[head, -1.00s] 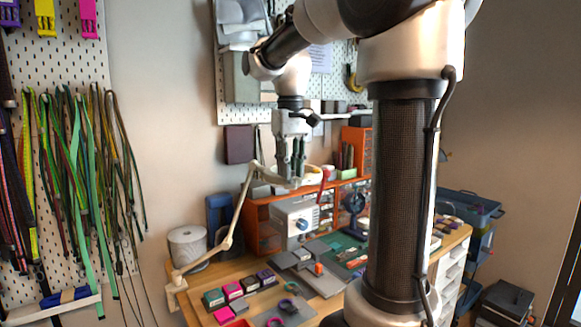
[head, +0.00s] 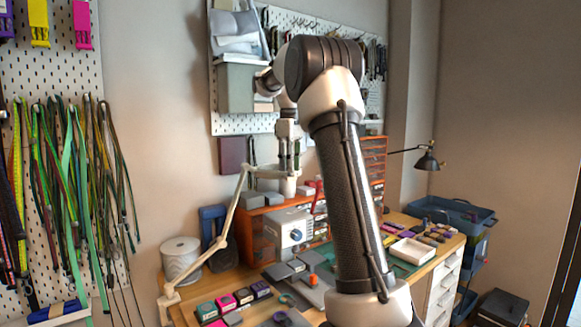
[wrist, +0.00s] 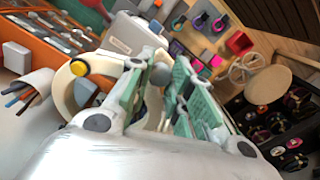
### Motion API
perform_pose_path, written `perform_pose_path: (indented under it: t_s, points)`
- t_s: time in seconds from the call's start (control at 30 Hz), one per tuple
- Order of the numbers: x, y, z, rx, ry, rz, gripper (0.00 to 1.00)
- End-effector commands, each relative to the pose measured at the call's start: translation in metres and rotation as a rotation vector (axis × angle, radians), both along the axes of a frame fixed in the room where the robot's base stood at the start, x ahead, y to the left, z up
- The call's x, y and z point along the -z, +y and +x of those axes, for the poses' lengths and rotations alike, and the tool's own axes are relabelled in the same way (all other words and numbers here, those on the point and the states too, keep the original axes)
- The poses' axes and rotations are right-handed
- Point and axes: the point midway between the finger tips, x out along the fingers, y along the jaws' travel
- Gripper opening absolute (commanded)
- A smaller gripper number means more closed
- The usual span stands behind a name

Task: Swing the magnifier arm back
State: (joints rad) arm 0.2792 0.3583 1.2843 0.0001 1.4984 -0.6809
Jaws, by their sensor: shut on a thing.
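The cream magnifier arm (head: 232,205) rises from a clamp (head: 169,300) at the bench's left edge. It bends at an upper elbow, then runs right to the magnifier head at my gripper. My gripper (head: 289,172) points down above the back of the bench, at the arm's far end. In the wrist view, the magnifier's cream ring (wrist: 62,98) lies at and behind the left finger of my gripper (wrist: 162,88). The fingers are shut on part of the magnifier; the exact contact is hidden.
Orange drawer units (head: 262,228) and a white-grey machine (head: 288,232) stand below my gripper. A cord spool (head: 181,260) is near the magnifier arm's lower link. A pegboard (head: 290,22) is behind. Small coloured boxes and tools fill the bench front.

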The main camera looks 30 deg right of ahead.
Motion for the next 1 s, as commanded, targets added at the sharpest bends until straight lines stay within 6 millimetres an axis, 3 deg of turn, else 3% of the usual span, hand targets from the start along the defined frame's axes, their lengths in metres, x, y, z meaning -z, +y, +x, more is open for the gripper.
perform_pose_path:
  t_s: [0.23,0.27,0.4,0.77,1.0]
  points:
    - [-0.001,0.000,0.000,-0.001,-0.002,0.000,0.00]
    - [-0.001,0.000,0.000,-0.001,-0.002,0.000,0.22]
    - [-0.001,0.000,0.000,0.000,-0.001,0.000,0.44]
    - [-0.005,0.000,0.000,0.001,-0.001,-0.001,0.44]
    - [-0.048,0.000,0.001,0.001,-0.004,-0.001,0.44]
